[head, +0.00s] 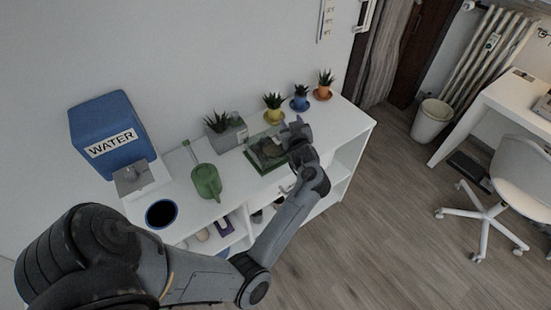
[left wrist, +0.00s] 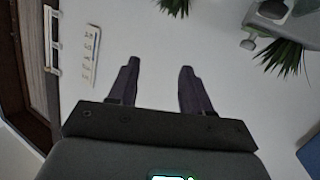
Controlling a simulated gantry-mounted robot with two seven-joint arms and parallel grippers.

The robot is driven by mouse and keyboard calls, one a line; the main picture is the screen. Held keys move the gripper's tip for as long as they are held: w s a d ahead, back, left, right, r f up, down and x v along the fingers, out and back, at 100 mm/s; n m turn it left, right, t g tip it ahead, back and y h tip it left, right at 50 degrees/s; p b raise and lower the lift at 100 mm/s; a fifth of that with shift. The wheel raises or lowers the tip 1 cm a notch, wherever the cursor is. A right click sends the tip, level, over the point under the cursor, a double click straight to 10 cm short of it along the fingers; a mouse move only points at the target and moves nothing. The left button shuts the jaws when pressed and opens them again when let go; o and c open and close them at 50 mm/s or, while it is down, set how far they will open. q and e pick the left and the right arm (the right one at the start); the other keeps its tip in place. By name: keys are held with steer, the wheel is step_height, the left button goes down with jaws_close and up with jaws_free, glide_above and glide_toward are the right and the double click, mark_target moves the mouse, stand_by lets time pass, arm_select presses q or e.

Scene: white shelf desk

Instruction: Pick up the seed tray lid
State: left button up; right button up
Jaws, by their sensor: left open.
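The seed tray (head: 257,166) is green and sits on the white shelf top. Its clear lid (head: 262,147) appears to be on it, with dark and green contents showing through. My left gripper (head: 289,133) is at the right side of the tray in the head view and hides part of it. Whether it touches the lid I cannot tell. In the left wrist view my left gripper (left wrist: 160,67) has its two fingers apart with nothing between them, and neither tray nor lid can be made out there. My right gripper is in neither view.
A green watering can (head: 206,180) and a grey planter (head: 226,137) stand left of the tray. Small potted plants in yellow (head: 274,115), blue (head: 300,103) and orange (head: 323,93) pots stand behind it. A blue water container (head: 108,133) is at far left.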

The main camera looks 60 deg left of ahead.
mark_target(277, 133)
arm_select(q)
step_height(277, 133, down, 9)
steer(key=d+n+g+y+b, duration=0.2)
steer(key=n+g+b, duration=0.1)
steer(key=g+b, duration=0.55)
steer(key=shift+t, duration=0.75)
steer(key=a, duration=0.2)
steer(key=s+a+b, duration=0.1)
steer(key=a+b, duration=0.1)
steer(key=a, duration=0.1)
steer(key=shift+s+a+f, duration=0.15)
steer(key=shift+a+f, duration=0.15)
steer(key=shift+f, duration=0.1)
steer(key=shift+a+f, duration=0.15)
steer(key=shift+a, duration=0.2)
steer(key=shift+a+f+b, duration=0.15)
steer(key=shift+a+b, duration=0.25)
steer(key=shift+a, duration=0.75)
steer(key=shift+a+f+b, duration=0.1)
steer(key=shift+a+b, duration=0.3)
steer(key=shift+a, duration=0.7)
steer(key=shift+d, duration=0.1)
steer(key=shift+c, duration=0.6)
jaws_close()
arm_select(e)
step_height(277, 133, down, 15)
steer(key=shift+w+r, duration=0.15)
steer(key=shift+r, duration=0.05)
